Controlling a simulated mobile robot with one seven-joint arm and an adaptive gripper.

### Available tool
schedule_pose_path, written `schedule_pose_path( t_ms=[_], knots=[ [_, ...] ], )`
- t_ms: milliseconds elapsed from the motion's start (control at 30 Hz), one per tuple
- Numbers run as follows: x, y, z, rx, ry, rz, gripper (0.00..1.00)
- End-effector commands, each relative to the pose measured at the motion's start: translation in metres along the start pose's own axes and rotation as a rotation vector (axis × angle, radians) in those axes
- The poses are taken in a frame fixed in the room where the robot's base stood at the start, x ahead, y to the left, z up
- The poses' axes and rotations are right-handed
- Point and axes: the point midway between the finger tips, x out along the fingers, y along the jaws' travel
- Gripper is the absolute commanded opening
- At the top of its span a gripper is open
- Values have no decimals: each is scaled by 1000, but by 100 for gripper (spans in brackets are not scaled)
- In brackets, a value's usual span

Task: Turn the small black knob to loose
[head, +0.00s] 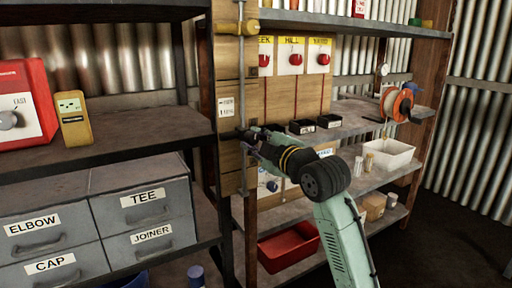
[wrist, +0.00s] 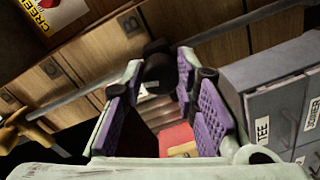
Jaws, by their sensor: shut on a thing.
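The small black knob (wrist: 158,66) shows in the wrist view between the far ends of my gripper's purple-padded fingers. My gripper (head: 252,141) is at the wooden post in the head view, beside the upright metal rod (head: 241,75). My gripper (wrist: 160,82) is shut on the knob. In the head view my fingers mostly hide the knob, so its turn cannot be read. A small white label (head: 226,106) is on the post above my gripper; its print is too small to read.
Grey drawers (head: 146,207) stand at the lower left, below a yellow device (head: 74,119) and a red box (head: 22,103). Right of the post are red pull knobs on a board (head: 291,57), small black trays (head: 301,127), a white bin (head: 388,155) and a red tray (head: 287,246).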

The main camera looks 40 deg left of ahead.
Motion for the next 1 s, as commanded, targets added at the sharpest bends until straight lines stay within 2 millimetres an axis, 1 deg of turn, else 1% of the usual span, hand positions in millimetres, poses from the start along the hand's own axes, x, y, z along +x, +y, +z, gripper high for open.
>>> schedule_pose_path(
  t_ms=[200, 400, 600, 1000],
  knots=[
    [0, -1, 1, -150, -5, 0, 0],
    [0, 0, 0, -238, -7, 2, 0],
    [0, 1, 0, -281, -8, 2, 0],
    [0, 1, 0, -292, -8, 2, 0]
  ],
)
